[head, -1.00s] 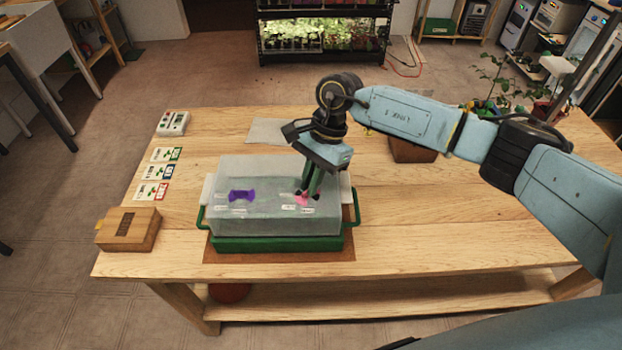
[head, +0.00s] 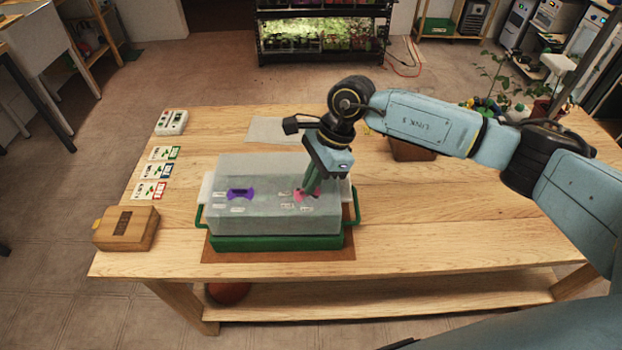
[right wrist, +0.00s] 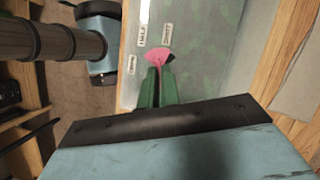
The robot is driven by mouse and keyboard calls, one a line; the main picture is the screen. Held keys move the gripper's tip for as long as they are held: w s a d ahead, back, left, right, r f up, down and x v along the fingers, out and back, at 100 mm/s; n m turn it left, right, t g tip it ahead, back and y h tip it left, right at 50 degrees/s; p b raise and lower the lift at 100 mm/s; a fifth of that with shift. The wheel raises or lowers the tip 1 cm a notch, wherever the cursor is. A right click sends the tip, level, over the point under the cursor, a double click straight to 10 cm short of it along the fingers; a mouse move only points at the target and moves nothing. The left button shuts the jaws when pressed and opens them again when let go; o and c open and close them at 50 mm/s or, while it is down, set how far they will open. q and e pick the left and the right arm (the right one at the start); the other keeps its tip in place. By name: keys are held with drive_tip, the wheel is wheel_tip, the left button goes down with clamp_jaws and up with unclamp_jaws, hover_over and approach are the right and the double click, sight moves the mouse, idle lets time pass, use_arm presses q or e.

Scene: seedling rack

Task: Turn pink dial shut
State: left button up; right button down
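The pink dial (head: 298,195) is on the right part of the top of a grey translucent lid (head: 262,172). The lid sits on a green tray (head: 275,243). My right gripper (head: 305,194) reaches down from the right, tilted, with its green fingers close together at the dial. In the right wrist view the fingers (right wrist: 158,84) are closed on the dial, and a pink fan-shaped part of the dial (right wrist: 157,57) sticks out past them. The fingers hide the rest of the dial. Small white labels (right wrist: 142,36) surround it. My left gripper is out of view.
A purple dial (head: 240,194) is on the lid's left part. A brown pot (head: 412,150) stands behind my right arm. The table's right front is clear.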

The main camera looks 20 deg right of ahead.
drive_tip(key=shift+s+m+t, duration=0.2)
drive_tip(key=shift+m+t, duration=0.7)
drive_tip(key=shift+m, duration=1.2)
drive_tip(key=c, duration=1.6)
unclamp_jaws()
drive_tip(key=shift+r, duration=0.1)
drive_tip(key=b+v, duration=0.1)
drive_tip(key=v, duration=1.2)
drive_tip(key=shift+a+r, duration=0.1)
drive_tip(key=shift+r, duration=0.05)
